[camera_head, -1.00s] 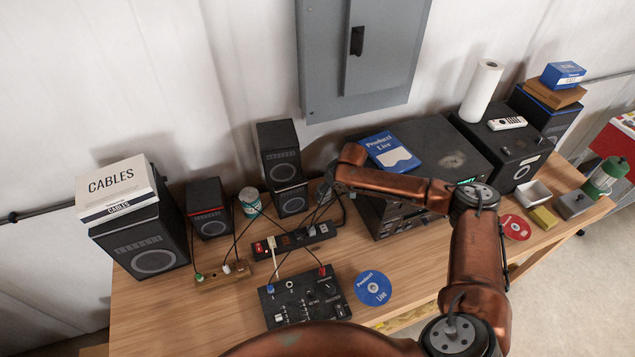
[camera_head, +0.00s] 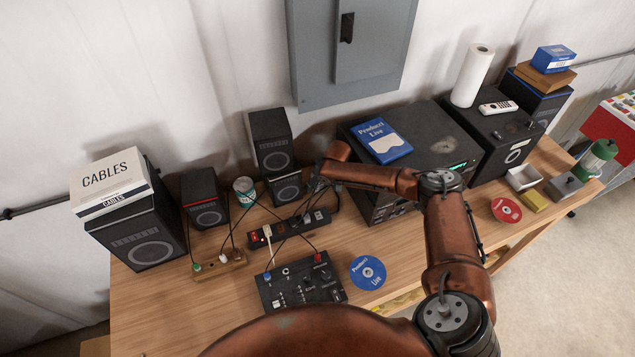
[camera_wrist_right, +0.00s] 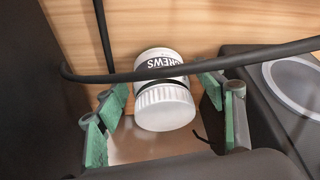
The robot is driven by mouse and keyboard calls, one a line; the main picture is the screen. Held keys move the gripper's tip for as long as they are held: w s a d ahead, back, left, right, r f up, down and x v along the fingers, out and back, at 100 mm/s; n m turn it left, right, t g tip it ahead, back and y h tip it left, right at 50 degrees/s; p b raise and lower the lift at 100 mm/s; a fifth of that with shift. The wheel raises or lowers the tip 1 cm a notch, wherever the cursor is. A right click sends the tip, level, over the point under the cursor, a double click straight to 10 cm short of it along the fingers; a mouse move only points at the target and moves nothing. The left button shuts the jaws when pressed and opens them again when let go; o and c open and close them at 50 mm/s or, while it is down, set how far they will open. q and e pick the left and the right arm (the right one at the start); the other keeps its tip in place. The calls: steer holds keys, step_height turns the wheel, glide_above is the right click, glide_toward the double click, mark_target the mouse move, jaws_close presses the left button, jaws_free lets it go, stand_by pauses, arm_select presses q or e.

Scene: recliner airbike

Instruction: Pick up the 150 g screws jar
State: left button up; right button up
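A white-lidded jar (camera_wrist_right: 164,98) with a white label reading "...REWS" shows in the right wrist view, on the wooden tabletop. My right gripper (camera_wrist_right: 165,92) is open, with its green-padded fingers on either side of the jar. I cannot tell whether either finger touches it. A black cable crosses in front of the jar. In the head view my right arm reaches in between the small speaker and the black stereo stack; its gripper (camera_head: 317,182) is small there and the jar cannot be made out. My left gripper is not in view.
A small speaker (camera_head: 287,188) stands close beside the gripper, with the stereo stack (camera_head: 420,135) on the other side. A power strip (camera_head: 291,229) with cables lies in front. Bare wood lies around the blue disc (camera_head: 367,273).

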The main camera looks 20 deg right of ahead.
steer(key=c, duration=1.4)
steer(key=shift+r, duration=0.1)
steer(key=shift+c, duration=0.2)
steer(key=shift+r, duration=0.1)
